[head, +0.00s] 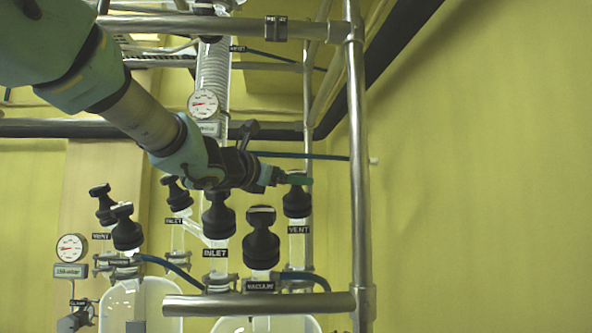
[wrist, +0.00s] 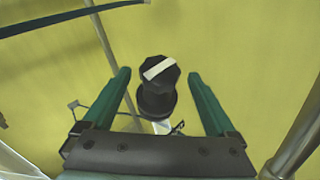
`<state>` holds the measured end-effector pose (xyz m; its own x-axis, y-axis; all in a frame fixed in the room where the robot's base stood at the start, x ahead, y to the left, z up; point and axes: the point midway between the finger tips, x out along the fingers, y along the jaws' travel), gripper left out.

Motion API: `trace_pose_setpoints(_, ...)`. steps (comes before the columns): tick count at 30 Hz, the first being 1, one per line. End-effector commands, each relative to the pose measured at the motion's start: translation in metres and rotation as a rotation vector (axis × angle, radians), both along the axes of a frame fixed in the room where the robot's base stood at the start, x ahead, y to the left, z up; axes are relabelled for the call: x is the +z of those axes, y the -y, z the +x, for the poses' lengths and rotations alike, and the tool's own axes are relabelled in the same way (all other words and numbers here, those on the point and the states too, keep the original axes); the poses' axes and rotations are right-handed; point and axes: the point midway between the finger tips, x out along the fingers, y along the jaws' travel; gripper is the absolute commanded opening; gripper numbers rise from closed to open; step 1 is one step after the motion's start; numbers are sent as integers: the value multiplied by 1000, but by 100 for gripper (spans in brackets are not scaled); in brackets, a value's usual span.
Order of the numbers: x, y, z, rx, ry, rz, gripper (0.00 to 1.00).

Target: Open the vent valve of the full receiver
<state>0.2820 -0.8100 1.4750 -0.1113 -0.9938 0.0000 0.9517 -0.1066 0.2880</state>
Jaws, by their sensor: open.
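The black vent valve knob (head: 297,203) of the right receiver stands upright above its VENT label. It also shows in the wrist view (wrist: 158,90), with a white bar on top slanting from lower left to upper right. My gripper (head: 297,180) is open at the top of this knob. In the wrist view its green fingers (wrist: 158,75) lie on either side of the knob, with a gap on both sides. The right receiver (head: 265,325) and left receiver (head: 140,300) are only partly in view; I cannot tell their fill. The left receiver's vent knob (head: 103,203) is farther left.
A black vacuum knob (head: 261,240) and inlet knob (head: 218,215) stand close to the right vent valve. A steel upright (head: 358,180) is just right of my gripper, and a horizontal rail (head: 260,304) runs below. A blue hose (head: 310,277) curves under the vent.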

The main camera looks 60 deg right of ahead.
Motion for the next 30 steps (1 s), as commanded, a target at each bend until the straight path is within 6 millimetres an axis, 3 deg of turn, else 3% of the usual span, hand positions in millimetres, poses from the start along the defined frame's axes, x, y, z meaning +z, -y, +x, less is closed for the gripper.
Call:
trace_pose_setpoints(6, 1, 23, -2, 0, -1, 1, 92)
trace_pose_setpoints(17, -1, 26, -3, 1, -1, 0, 91)
trace_pose_setpoints(30, 0, 26, -3, 1, -1, 0, 41)
